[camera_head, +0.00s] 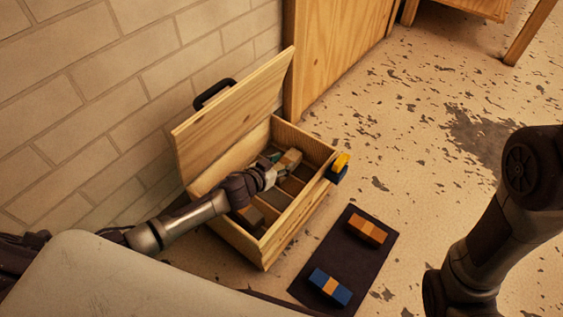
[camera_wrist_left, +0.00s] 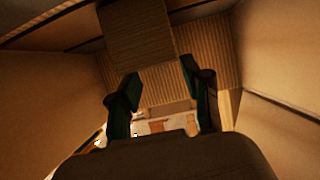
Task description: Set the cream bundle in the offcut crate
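A wooden crate (camera_head: 262,255) with inner compartments stands by the brick wall, its hinged lid (camera_head: 232,115) raised. My left gripper (camera_head: 277,166) reaches down into it. A brown block (camera_wrist_left: 137,33) shows just past the tips, in shadow. Another dull block (camera_head: 250,215) lies in the near-left compartment. My right gripper is out of view.
A dark mat (camera_head: 347,255) on the floor right of the crate holds an orange bundle (camera_head: 367,229) and a blue bundle with an orange band (camera_head: 330,287). A yellow and dark piece (camera_head: 338,168) is at the crate's right corner. My right arm occupies the right side.

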